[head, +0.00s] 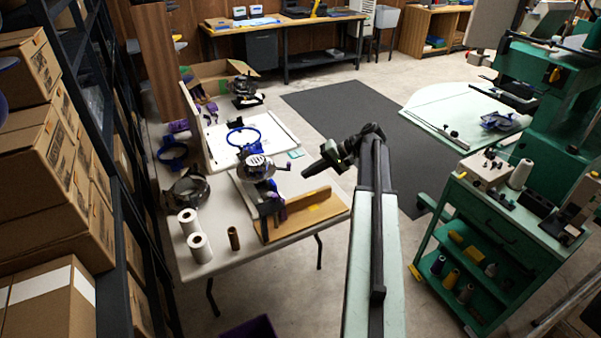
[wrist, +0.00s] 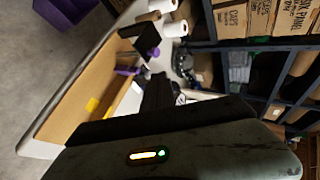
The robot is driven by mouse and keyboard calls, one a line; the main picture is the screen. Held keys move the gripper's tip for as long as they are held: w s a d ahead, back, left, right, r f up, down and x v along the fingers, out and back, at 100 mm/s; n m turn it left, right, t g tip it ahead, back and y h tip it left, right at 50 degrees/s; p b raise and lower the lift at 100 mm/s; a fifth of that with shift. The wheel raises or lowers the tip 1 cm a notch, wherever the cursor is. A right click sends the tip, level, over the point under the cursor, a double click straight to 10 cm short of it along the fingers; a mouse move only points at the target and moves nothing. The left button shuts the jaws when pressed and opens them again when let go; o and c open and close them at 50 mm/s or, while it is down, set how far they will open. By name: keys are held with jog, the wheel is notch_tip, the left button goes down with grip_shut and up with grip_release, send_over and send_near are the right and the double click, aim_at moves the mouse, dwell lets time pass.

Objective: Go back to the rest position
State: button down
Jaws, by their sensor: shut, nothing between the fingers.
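My arm reaches up from the bottom of the head view, and my gripper (head: 310,171) is at its far end, pointing left. The gripper appears above the right side of the folding table (head: 218,262), apart from the things on it. In the wrist view my gripper (wrist: 158,88) is a dark shape at the middle. Its fingers look closed together with nothing held.
The table holds a wooden tray (head: 312,207), white rolls (head: 199,247) and a blue-ringed device (head: 257,168). Shelves with cardboard boxes (head: 40,150) stand left. A green cart (head: 490,235) stands right. A dark mat (head: 345,110) covers open floor behind.

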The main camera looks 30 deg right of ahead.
jog(key=w+a+f+n+g, duration=0.1)
jog(key=a+f+n+g, duration=0.1)
jog(key=a, duration=1.2)
jog(key=w+a+f+n+g, duration=0.1)
jog(key=a+n+g, duration=0.2)
jog(key=a, duration=1.1)
jog(key=s+a+f+n+g+h, duration=0.1)
jog(key=s+a+f+n+h, duration=0.1)
jog(key=s+a+f+h, duration=0.5)
jog(key=shift+m+h, duration=0.3)
jog(key=shift+h, duration=0.6)
jog(key=s+d, duration=0.2)
jog(key=d, duration=0.1)
jog(key=s+d, duration=0.1)
jog(key=shift+s+d+r, duration=0.1)
jog(key=shift+d+r, duration=0.1)
jog(key=shift+r, duration=0.05)
